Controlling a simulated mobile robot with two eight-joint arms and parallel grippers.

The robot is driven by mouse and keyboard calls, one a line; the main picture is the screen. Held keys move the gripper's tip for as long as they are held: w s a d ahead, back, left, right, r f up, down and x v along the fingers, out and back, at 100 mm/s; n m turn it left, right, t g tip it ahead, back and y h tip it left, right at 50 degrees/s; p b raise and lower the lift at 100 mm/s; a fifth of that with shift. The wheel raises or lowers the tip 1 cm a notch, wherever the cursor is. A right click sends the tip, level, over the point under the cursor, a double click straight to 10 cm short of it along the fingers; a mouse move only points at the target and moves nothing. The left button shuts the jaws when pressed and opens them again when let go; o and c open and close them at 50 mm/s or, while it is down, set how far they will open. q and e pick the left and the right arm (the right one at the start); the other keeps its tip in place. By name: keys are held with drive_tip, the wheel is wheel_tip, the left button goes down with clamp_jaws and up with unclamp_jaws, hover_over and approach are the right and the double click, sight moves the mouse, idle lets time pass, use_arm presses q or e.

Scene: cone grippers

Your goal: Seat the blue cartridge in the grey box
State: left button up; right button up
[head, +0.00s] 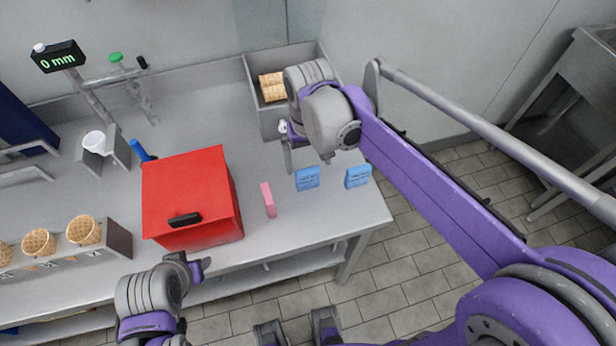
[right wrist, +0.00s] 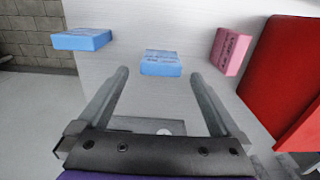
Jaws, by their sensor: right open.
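Two small blue boxes stand on the table; I cannot tell which is the cartridge. The left blue box (head: 307,179) is just in front of my right gripper (head: 307,164); the right blue box (head: 357,177) stands near the table's right end. In the right wrist view, the first blue box (right wrist: 160,63) lies just beyond and between the open fingers (right wrist: 158,76), apart from them. The open-topped grey box (head: 269,123) stands behind my right gripper, with waffle cones inside, partly hidden by my arm. My left gripper (head: 196,268) is at the table's front edge, its jaws unclear.
A pink box (head: 268,200) stands left of the blue ones, beside a large red box (head: 188,195) with a black handle. A cone rack (head: 118,239) is at front left. A display (head: 58,57) reading 0 mm stands at back left. Bare table lies left of the grey box.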

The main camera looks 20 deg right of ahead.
sight(308, 171)
wheel_tip(308, 171, down, 5)
drive_tip(key=shift+w+a, duration=0.1)
drive_tip(key=shift+r, duration=0.1)
drive_tip(key=c, duration=1.5)
